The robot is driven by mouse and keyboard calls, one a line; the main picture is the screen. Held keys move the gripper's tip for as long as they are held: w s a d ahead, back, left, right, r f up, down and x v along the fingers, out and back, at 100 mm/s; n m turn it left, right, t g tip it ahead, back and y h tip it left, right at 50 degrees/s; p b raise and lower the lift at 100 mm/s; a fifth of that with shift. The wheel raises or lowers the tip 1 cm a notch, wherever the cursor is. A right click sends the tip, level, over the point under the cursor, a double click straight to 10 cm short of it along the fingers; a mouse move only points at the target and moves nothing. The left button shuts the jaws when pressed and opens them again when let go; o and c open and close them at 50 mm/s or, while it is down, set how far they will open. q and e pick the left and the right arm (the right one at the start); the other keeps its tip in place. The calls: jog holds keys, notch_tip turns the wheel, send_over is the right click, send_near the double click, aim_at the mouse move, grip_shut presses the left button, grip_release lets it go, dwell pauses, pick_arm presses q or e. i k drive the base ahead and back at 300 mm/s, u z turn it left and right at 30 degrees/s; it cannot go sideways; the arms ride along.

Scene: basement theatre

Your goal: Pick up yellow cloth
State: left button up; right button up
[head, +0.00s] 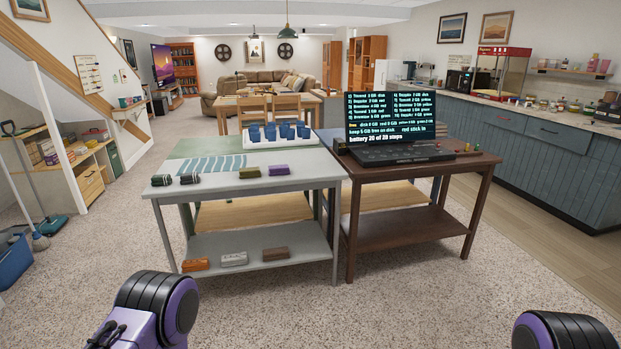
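A small folded olive-yellow bundle (249,172), which looks like the yellow cloth, lies on the top of the grey table (220,184), near its front edge. A purple bundle (278,170) lies just to its right, with a small gap between them. Parts of my two arms show at the bottom left and bottom right corners. Neither gripper shows, and nothing of mine touches the table or the bundles.
A striped blue cloth (211,165) lies behind. Orange (196,264), white (234,258) and brown (275,254) bundles lie on the lower shelf. A dark table with a laptop (390,125) adjoins at right. Carpet in front is clear.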

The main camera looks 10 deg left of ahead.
aim_at(250, 172)
jog(key=u, duration=1.05)
jog(key=i, duration=1.8)
jog(key=z, duration=0.3)
